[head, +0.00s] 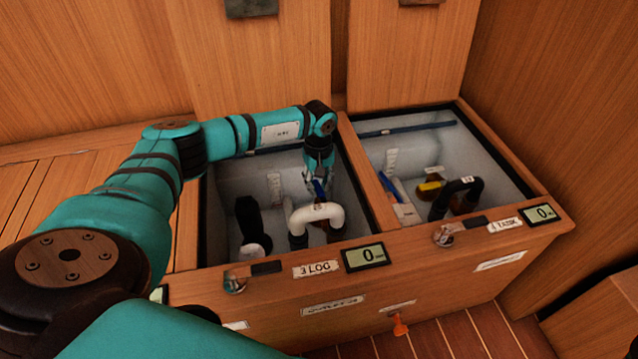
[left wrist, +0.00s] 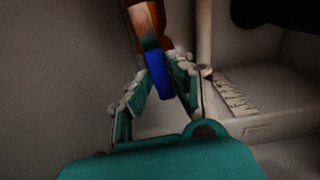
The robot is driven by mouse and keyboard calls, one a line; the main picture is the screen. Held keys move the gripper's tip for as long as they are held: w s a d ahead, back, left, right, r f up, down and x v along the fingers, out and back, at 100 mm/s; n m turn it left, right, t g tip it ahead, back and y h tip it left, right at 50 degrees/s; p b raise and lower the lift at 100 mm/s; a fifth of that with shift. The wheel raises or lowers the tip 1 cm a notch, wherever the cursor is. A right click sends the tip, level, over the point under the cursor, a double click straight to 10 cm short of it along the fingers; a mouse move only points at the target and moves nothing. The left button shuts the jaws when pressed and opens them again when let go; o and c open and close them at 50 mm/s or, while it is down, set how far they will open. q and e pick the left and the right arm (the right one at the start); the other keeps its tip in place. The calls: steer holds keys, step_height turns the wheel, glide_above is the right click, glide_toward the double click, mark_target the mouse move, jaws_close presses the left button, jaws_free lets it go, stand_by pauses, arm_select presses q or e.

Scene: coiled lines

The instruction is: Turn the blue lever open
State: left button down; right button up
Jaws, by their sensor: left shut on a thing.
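The blue lever (head: 319,189) is in the left open compartment, behind the white curved pipe, mostly covered by my gripper in the head view. In the left wrist view the blue lever (left wrist: 159,76) sits between my two fingers, in front of a copper-brown fitting (left wrist: 147,25). My left gripper (head: 317,183) reaches down into this compartment from above. In the left wrist view the left gripper (left wrist: 160,82) is shut on the lever, with a finger on each side. My right gripper is not in view.
The white pipe (head: 316,212) and a black hose (head: 247,219) stand close by in the left compartment. The right compartment holds a yellow handle (head: 431,185), another blue handle (head: 391,186) and a black pipe (head: 466,183). A wooden divider (head: 368,175) separates the compartments. The LOG display (head: 365,256) reads 0.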

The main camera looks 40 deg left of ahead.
mark_target(319, 188)
arm_select(q)
steer(key=c, duration=1.2)
jaws_free()
step_height(319, 188, up, 12)
